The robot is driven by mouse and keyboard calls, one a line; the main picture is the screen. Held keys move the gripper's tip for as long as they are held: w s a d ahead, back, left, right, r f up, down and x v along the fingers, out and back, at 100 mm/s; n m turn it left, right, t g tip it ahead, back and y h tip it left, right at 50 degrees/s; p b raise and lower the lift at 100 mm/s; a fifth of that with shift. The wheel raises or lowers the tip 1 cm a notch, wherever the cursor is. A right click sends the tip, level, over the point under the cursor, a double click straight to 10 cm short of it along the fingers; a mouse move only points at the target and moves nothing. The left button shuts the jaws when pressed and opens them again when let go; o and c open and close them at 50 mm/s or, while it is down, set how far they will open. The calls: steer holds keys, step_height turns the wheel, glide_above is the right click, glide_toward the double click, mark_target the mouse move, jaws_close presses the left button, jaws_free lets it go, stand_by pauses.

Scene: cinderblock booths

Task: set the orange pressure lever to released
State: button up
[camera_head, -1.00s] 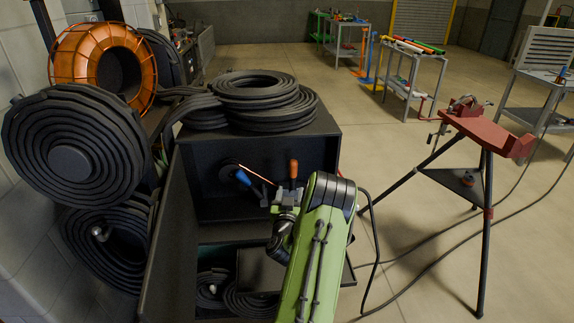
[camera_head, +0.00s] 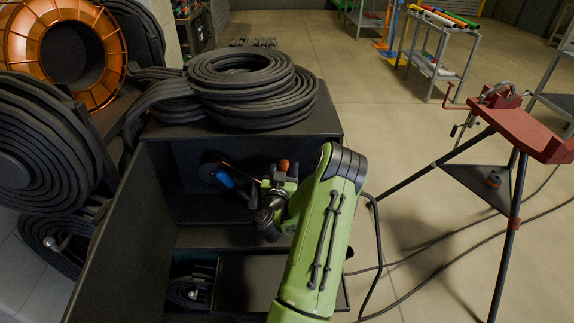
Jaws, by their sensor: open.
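The orange-handled lever (camera_head: 284,166) shows just above my gripper (camera_head: 270,186), inside the dark open-fronted cabinet (camera_head: 330,128). Only its orange grip is clear; its lower part is hidden behind my gripper and wrist. My gripper is open and points into the cabinet, very close to the lever. I cannot tell whether the fingers touch it. A blue handle (camera_head: 225,177) stands to the left of my gripper, and a copper-coloured wire (camera_head: 240,174) runs from a dark spool toward it.
Coiled black hoses (camera_head: 250,85) lie on the cabinet top. A hose reel (camera_head: 35,140) and an orange wire spool (camera_head: 65,50) stand at left. A red tripod vise stand (camera_head: 520,130) is at right, with cables on the floor. Open floor lies beyond the cabinet.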

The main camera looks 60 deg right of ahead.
steer(key=shift+a, duration=0.1)
steer(key=shift+c, duration=0.4)
jaws_close()
steer(key=shift+s, duration=0.1)
steer(key=shift+s+d+r+m+p, duration=0.1)
steer(key=shift+s+d+m+p, duration=0.2)
steer(key=shift+m, duration=0.2)
steer(key=shift+s+d+f+m+y+b, duration=0.15)
steer(key=shift+s+d+f+m+y, duration=0.2)
steer(key=shift+s+m, duration=0.55)
steer(key=shift+s+d+f+m+y+b, duration=0.2)
steer(key=shift+s+d+f+m, duration=0.25)
steer(key=shift+s+m, duration=0.45)
steer(key=shift+s+d+f+m+y+b, duration=0.15)
steer(key=shift+s+d+f+m+y, duration=0.35)
steer(key=shift+m, duration=0.6)
steer(key=shift+s+a+r+h, duration=0.15)
steer(key=shift+h, duration=0.1)
steer(key=shift+o, duration=0.4)
jaws_free()
